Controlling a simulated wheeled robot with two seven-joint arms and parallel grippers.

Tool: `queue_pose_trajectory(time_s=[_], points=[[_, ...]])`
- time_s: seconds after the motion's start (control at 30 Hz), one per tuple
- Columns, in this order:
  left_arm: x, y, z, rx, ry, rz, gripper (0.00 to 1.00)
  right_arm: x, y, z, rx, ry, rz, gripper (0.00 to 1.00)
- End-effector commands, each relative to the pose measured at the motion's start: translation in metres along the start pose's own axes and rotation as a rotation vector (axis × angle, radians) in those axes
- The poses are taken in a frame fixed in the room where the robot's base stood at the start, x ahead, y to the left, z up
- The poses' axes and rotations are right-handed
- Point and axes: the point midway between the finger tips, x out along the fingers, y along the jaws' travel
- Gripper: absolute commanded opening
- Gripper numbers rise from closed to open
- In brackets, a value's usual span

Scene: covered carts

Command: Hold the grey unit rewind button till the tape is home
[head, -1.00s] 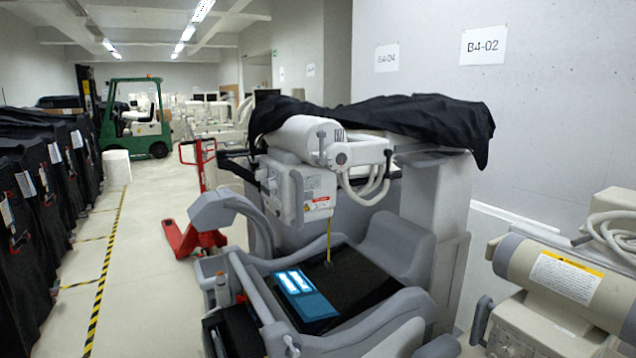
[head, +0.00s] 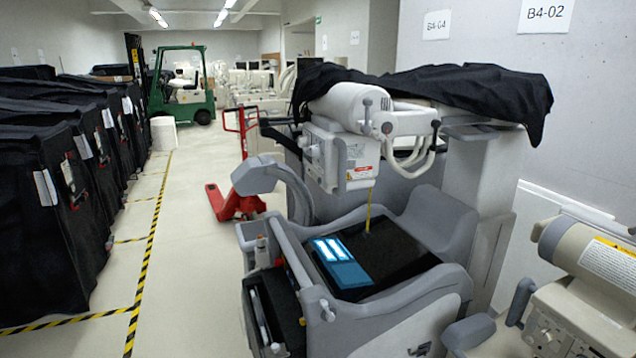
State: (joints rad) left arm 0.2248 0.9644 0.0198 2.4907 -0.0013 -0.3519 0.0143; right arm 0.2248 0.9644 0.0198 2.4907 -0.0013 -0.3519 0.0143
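The grey unit (head: 385,320) is a wheeled machine under a black cover (head: 440,90), standing right of the middle in the head view. A white box-shaped head (head: 340,155) with a warning label hangs from its arm. A yellow tape (head: 368,212) hangs straight down from that head to the dark bed of the unit, its lower end at the dark surface. I cannot make out the rewind button at this size. A blue panel with two lit white strips (head: 338,262) lies on the bed. Neither of my grippers is in view.
Black-covered carts (head: 50,210) line the left side. A red pallet jack (head: 235,203) and a green forklift (head: 184,88) stand behind. A beige unit (head: 590,285) is close at the lower right. The pale floor left of the grey unit is clear, with yellow-black tape lines.

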Motion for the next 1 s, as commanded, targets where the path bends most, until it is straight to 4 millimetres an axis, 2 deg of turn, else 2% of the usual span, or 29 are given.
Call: queue_pose_trajectory(time_s=[0.03, 0.2, 0.23, 1.0], points=[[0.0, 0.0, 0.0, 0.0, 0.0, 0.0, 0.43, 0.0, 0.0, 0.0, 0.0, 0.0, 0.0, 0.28], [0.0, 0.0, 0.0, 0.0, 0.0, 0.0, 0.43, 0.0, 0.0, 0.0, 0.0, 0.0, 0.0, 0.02], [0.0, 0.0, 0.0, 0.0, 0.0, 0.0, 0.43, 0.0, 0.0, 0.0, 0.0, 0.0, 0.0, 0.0], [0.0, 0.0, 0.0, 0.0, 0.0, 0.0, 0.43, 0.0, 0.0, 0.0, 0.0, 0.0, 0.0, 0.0]])
